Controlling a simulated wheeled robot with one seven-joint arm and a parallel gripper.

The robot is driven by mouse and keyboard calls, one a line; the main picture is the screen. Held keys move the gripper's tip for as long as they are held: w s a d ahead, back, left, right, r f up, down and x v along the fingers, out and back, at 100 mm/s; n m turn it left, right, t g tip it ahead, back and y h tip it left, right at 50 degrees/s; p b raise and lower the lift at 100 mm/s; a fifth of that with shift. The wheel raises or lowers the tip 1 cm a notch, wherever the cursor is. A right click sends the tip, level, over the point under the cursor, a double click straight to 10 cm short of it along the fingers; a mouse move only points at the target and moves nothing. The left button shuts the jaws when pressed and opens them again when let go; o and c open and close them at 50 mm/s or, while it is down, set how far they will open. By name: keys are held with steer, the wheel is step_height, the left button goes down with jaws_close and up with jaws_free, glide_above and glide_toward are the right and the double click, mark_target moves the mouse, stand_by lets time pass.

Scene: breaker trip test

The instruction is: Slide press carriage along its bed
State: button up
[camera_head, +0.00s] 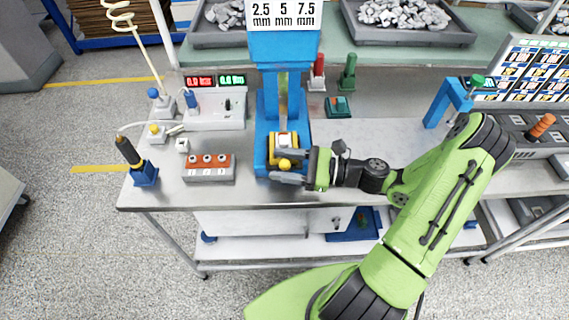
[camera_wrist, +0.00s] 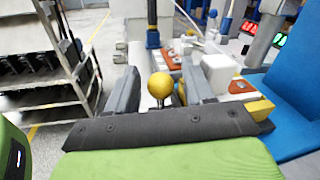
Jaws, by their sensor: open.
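The blue press (camera_head: 265,110) stands upright on the metal bench under a sign marked 2.5, 5 and 7.5 mm. Its yellow carriage (camera_head: 273,152) sits low at the front of the blue bed, with a pale block on top. A round yellow knob (camera_head: 284,163) sticks out from the carriage. My gripper (camera_head: 286,167) is at the press front, coming from the right. In the wrist view the knob (camera_wrist: 160,85) stands between my two grey fingers, which are open with visible gaps beside it. Part of the carriage (camera_wrist: 260,108) shows at the right there, beside the blue press.
A block with several buttons (camera_head: 208,168) lies left of the press. A soldering-iron-like tool in a blue stand (camera_head: 145,175) is at the bench's left corner. A unit with red and green displays (camera_head: 215,105) stands behind. Bench top right of the press (camera_head: 375,135) is clear.

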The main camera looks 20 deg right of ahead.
jaws_close()
stand_by(0.4)
